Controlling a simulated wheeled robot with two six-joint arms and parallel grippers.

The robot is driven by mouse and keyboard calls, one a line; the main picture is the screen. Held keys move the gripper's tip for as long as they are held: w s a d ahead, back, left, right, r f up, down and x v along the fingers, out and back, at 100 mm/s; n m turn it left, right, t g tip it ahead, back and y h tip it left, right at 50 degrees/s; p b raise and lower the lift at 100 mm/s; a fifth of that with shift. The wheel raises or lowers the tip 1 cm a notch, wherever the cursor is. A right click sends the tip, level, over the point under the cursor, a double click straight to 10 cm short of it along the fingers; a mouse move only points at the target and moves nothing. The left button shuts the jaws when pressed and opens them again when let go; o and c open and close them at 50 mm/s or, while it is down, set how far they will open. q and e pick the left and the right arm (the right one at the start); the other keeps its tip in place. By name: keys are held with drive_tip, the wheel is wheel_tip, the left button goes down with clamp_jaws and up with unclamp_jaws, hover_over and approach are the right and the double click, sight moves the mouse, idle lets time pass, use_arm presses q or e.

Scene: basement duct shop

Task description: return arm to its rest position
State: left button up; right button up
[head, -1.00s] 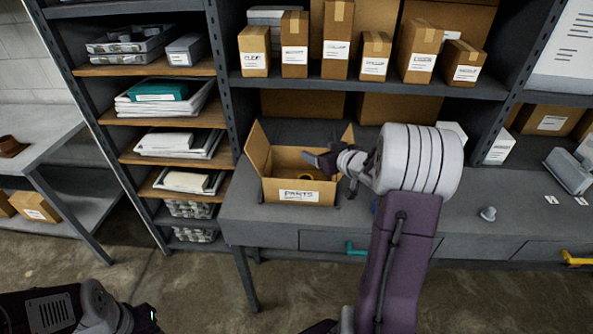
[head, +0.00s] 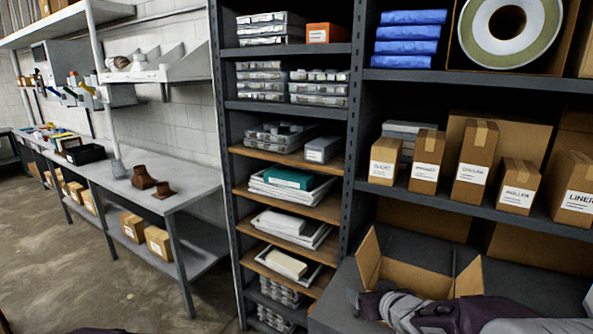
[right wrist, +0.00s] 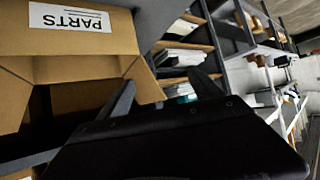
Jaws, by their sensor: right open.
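My right arm lies across the lower right of the head view, in front of the open cardboard parts box (head: 415,279). My right gripper (head: 362,302) is at the box's left front side, and the arm hides the box's front and inside. In the right wrist view the gripper's two dark fingers (right wrist: 165,92) are apart with nothing between them. The box, with its PARTS label (right wrist: 68,17), fills the upper left of that view, close beside the fingers. I cannot tell whether they touch it. My left gripper is not in view.
The grey bench (head: 335,305) under the box meets a tall shelf rack (head: 345,190) on its left. Labelled cartons (head: 427,160) stand on the shelf above the box. A side bench (head: 195,190) with brown fittings (head: 143,177) is farther left. Open floor (head: 60,260) lies at lower left.

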drive_tip(key=s+f+g, duration=0.5)
drive_tip(key=s+f, duration=0.1)
drive_tip(key=s, duration=0.5)
drive_tip(key=s+a+f+m+g+h, duration=0.1)
drive_tip(key=s+f+g, duration=0.4)
drive_tip(key=s, duration=0.6)
drive_tip(key=shift+s+f, duration=0.4)
drive_tip(key=shift+f, duration=0.25)
drive_tip(key=shift+d, duration=0.1)
